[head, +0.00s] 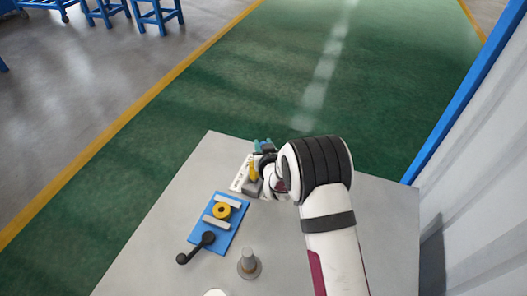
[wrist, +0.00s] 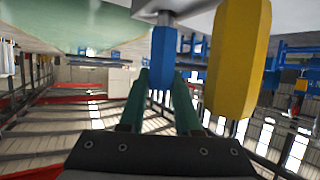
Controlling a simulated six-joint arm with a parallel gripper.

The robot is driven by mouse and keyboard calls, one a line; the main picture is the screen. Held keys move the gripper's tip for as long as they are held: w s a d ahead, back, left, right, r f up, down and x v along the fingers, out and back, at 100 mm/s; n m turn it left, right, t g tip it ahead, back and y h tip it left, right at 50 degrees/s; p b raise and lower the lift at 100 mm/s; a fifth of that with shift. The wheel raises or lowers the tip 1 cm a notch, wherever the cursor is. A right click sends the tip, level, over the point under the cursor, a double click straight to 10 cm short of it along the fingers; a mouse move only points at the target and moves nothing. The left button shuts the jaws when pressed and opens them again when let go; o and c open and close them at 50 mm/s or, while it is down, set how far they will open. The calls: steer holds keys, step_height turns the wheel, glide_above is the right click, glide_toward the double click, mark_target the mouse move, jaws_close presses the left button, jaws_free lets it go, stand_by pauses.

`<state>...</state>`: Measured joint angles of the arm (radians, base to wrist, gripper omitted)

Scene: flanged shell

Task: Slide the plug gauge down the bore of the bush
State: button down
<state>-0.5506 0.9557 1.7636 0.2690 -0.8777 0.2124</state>
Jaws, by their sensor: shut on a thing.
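A blue hexagonal handle (wrist: 163,58) with a grey metal shank, apparently the plug gauge, is between the green fingers of my gripper (wrist: 161,80). The gripper is shut on it. The shank's far end runs up to a pale surface at the top of the wrist view, and I cannot tell whether it is seated there. In the head view my gripper (head: 262,147) is at the table's far edge, and the gauge is mostly hidden. A yellow ring with a dark centre (head: 222,211), apparently the bush, sits on a blue plate (head: 228,238) to the lower left.
A yellow handle (wrist: 238,60) stands close beside the blue one; it also shows in the head view (head: 254,171) by a white rack (head: 239,182). Pale bars flank the ring. A black lever (head: 196,248) overlaps the plate's near end. A grey flanged post (head: 248,264) stands nearer.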

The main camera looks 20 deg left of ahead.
step_height(320, 180, up, 4)
steer(key=shift+d+r, duration=0.1)
steer(key=shift+r, duration=0.15)
steer(key=s+d+r+m+t+h, duration=0.1)
steer(key=s+d+r+m+h, duration=0.15)
steer(key=d+r, duration=0.5)
steer(key=s+d+r+m+h, duration=0.1)
steer(key=s+d+r, duration=0.25)
steer(key=d, duration=0.75)
steer(key=s+d+r+m+t+h, duration=0.1)
steer(key=s+d+r+h, duration=0.1)
steer(key=d+r, duration=0.6)
steer(key=s+a+f+n+g+y, duration=0.1)
steer(key=s+a+f+n+y, duration=0.3)
steer(key=a, duration=0.6)
steer(key=w+a+f+n+g+y, duration=0.1)
steer(key=a+f+n+g+y, duration=0.15)
steer(key=a+f, duration=0.5)
steer(key=s+a+f+n+g+y, duration=0.1)
steer(key=s+a+f+n+y, duration=0.1)
steer(key=s+a+f, duration=0.2)
steer(key=s+a+f+n+g+y, duration=0.2)
steer(key=s+a, duration=0.3)
steer(key=a, duration=0.4)
steer(key=shift+s+a+f, duration=0.25)
steer(key=shift+a+f, duration=0.15)
steer(key=shift+f, duration=0.5)
steer(key=shift+f, duration=1.55)
